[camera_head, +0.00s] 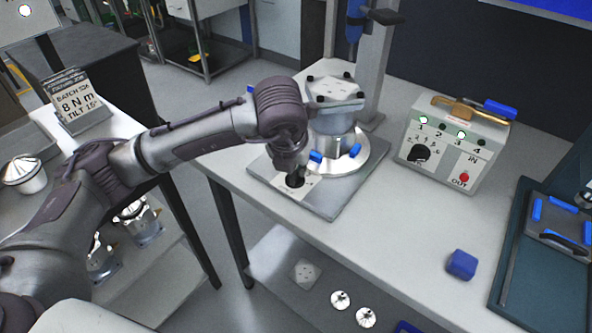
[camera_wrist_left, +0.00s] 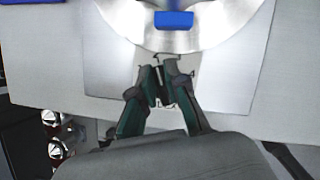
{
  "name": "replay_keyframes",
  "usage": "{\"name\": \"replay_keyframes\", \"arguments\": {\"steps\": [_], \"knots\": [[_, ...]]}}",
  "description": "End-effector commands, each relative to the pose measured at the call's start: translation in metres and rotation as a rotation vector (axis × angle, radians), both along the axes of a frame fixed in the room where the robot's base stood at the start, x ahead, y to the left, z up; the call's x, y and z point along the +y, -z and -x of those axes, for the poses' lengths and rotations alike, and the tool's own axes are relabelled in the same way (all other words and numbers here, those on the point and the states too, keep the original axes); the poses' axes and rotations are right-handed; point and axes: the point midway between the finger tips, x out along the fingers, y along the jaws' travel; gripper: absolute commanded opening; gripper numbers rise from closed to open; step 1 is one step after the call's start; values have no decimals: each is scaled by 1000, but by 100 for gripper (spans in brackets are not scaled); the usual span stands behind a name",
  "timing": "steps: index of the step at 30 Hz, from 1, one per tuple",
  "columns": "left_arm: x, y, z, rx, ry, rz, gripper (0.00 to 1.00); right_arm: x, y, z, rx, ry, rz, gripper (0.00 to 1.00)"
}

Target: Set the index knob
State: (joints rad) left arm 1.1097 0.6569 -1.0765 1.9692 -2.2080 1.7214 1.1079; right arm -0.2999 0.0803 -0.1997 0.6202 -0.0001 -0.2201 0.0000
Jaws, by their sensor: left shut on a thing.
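The index knob (camera_head: 294,182) is a small dark round knob on a pale label at the front left of the fixture's grey base plate (camera_head: 328,208). My left gripper (camera_head: 299,171) comes down over it from above and is shut on it, hiding much of it. In the left wrist view the fingers (camera_wrist_left: 163,86) are close together in front of the round silver fixture base, and the knob between them is hardly visible. A machined housing (camera_head: 333,118) with a bolted top stands on the round base, with blue clamps (camera_head: 354,151) beside it. My right gripper is not in view.
A control box (camera_head: 456,145) with a black dial, lit green lamps and a red button stands to the right. A blue block (camera_head: 461,264) lies on the open front right of the table. A dark tray (camera_head: 543,262) is at the right edge. A sign (camera_head: 77,100) reads "8 Nm, TILT 15°".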

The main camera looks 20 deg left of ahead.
Motion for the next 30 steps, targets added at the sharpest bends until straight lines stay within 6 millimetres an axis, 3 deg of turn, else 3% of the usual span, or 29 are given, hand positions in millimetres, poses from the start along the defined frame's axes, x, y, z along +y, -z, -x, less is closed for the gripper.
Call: {"name": "replay_keyframes", "arguments": {"steps": [16,17,21,30], "knots": [[0,-1,-1,-2,-31,0,0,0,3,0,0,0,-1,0],[0,-1,-1,-2,-31,0,15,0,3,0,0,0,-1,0],[0,-1,-1,-1,-31,0,38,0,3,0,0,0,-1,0],[0,-1,0,0,-30,1,39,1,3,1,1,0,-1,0]]}}
